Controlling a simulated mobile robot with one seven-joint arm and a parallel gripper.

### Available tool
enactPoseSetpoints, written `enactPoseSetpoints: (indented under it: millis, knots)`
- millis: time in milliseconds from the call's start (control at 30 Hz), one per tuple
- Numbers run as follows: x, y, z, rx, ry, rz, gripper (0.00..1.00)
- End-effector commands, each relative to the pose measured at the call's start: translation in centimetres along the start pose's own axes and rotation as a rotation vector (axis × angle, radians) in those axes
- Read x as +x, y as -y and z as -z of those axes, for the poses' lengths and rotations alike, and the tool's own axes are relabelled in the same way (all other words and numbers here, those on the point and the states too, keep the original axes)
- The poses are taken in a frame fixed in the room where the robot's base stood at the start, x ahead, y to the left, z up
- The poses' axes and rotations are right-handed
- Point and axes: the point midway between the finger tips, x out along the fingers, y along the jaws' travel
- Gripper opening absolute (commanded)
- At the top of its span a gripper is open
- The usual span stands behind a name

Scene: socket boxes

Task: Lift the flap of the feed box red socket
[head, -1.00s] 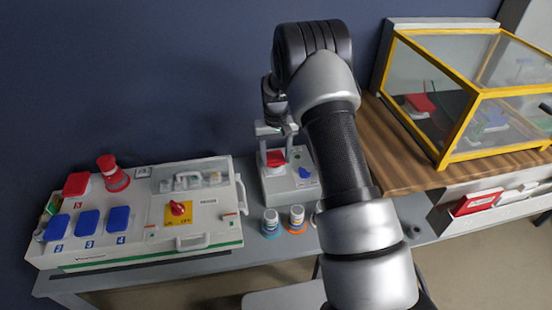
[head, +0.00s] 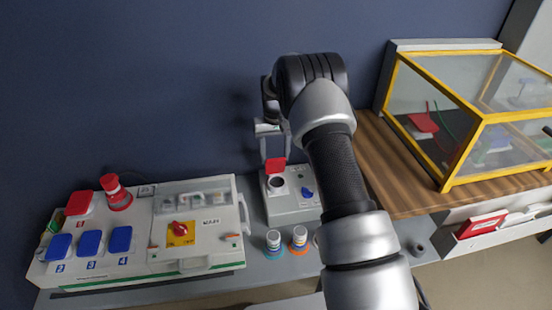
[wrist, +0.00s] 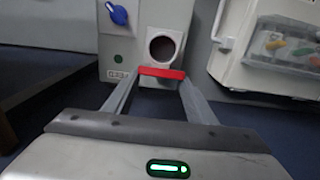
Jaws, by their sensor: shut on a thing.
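The feed box (head: 291,206) is the small grey box in the middle of the bench, with a blue knob (head: 307,192) beside its red socket. The red flap (head: 276,166) stands raised, and the round dark socket opening (head: 277,183) is uncovered. In the wrist view the box (wrist: 118,50) appears upside down, with the opening (wrist: 162,49) bare and the flap (wrist: 153,72) edge-on between my fingers. My gripper (wrist: 161,77) is shut on the flap. In the head view my wrist partly hides the gripper.
A larger white socket box (head: 140,236) with blue and red flaps and a red plug (head: 114,192) stands at the left. Two small plugs (head: 273,240) (head: 299,238) stand in front of the feed box. A yellow-framed clear case (head: 445,150) sits on the wooden top at the right.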

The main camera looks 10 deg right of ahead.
Motion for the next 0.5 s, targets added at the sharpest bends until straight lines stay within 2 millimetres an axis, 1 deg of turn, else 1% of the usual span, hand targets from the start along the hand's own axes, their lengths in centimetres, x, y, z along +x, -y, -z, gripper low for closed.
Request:
enactPoseSetpoints:
  millis: [33,133,500]
  knots:
    - [-0.04,0.01,0.72,0.0,-0.017,0.0,0.11]
    - [0.03,0.01,1.01,0.0,-0.016,0.0,0.11]
    - [0.08,0.02,1.33,0.0,-0.013,0.0,0.11]
